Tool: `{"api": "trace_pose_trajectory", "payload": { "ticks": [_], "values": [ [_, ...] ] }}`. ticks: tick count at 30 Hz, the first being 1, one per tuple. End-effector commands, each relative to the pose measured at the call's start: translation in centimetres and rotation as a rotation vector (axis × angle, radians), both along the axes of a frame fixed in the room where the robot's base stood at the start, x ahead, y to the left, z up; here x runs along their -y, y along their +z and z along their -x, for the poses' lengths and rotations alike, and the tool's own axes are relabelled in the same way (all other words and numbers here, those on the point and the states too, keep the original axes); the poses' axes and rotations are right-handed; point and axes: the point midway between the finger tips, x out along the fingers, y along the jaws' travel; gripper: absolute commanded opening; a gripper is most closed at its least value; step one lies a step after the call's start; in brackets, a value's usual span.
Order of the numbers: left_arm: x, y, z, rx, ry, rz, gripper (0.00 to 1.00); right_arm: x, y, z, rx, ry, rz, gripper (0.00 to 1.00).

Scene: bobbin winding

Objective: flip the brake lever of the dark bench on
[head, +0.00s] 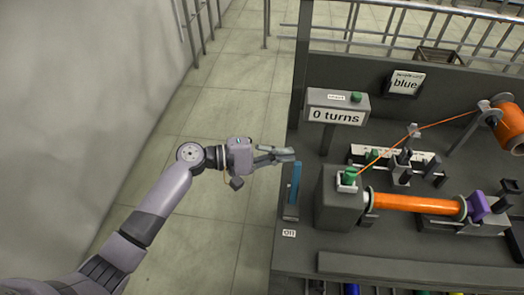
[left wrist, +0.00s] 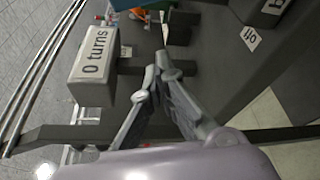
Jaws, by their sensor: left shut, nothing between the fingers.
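The dark bench (head: 300,256) fills the right of the head view. Its brake lever (head: 295,182) is a blue bar at the bench's left edge, standing up from a small grey base; a small white label that seems to read "off" (head: 289,233) is in front of it. My right gripper is not in view.
A "0 turns" counter box (head: 337,113) stands behind the lever. A grey motor block with a green button (head: 349,176) and an orange bobbin (head: 415,203) are to the right. Open floor (head: 225,120) lies left of the bench.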

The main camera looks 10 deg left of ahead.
Motion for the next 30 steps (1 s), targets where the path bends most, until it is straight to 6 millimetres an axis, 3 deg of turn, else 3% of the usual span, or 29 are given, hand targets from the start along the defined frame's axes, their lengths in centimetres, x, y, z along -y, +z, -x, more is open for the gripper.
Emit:
{"api": "trace_pose_trajectory", "payload": {
  "ticks": [1,3,9,30],
  "values": [
    [0.8,0.3,0.0,0.0,-0.001,0.0,0.0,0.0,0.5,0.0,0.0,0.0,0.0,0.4],
    [0.4,0.8,1.4,-0.001,-0.001,-0.003,0.0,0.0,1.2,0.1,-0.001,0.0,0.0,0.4],
    [0.4,1.3,3.3,0.001,0.001,-0.002,0.0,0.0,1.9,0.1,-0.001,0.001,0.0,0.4],
    [0.4,1.4,4.0,0.049,0.001,0.0,0.0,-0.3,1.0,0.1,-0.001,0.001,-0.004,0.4]
  ]
}}
